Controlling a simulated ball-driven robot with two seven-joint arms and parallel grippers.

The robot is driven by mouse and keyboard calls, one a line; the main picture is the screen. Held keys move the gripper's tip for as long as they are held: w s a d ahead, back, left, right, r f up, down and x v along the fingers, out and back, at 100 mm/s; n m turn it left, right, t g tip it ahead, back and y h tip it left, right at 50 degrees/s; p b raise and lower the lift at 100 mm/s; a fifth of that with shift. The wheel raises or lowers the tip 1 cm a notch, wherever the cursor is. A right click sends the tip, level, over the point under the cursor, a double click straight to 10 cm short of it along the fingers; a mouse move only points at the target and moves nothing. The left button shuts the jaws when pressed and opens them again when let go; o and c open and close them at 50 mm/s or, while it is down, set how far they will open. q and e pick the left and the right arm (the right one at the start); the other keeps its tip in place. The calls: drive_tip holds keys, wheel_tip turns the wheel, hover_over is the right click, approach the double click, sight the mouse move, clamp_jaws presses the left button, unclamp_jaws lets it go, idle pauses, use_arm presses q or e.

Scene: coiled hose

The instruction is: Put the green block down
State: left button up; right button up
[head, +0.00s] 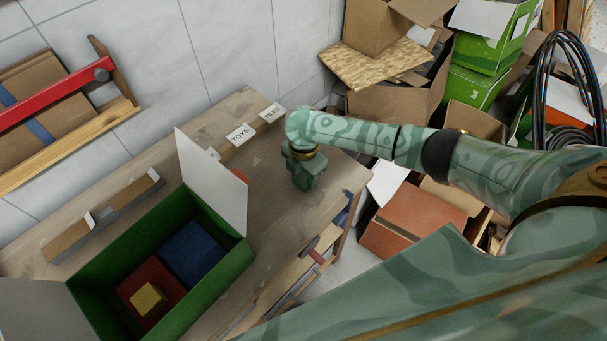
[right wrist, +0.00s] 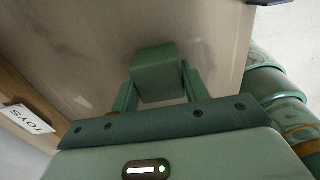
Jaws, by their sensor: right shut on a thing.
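The green block (right wrist: 154,72) sits between the two fingers of my right gripper (right wrist: 158,88) in the right wrist view, with its far face showing. In the head view my right gripper (head: 305,172) points down over the right end of the wooden table (head: 280,222), shut on the block. There the block is hard to tell from the green fingers. I cannot tell whether the block touches the table top. My left gripper is not in view.
A green open box (head: 215,275) on the table, left of my right gripper, holds red, blue and yellow blocks. Labels reading TOYS (head: 239,134) and TILES (head: 271,112) lie along the back edge. Cardboard boxes (head: 415,222) and a coiled black hose (head: 560,95) are at right.

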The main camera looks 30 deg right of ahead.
drive_tip(key=shift+f, duration=0.15)
drive_tip(key=o, duration=1)
wheel_tip(320, 180, up, 12)
drive_tip(key=p, duration=0.5)
drive_tip(key=shift+r, duration=0.2)
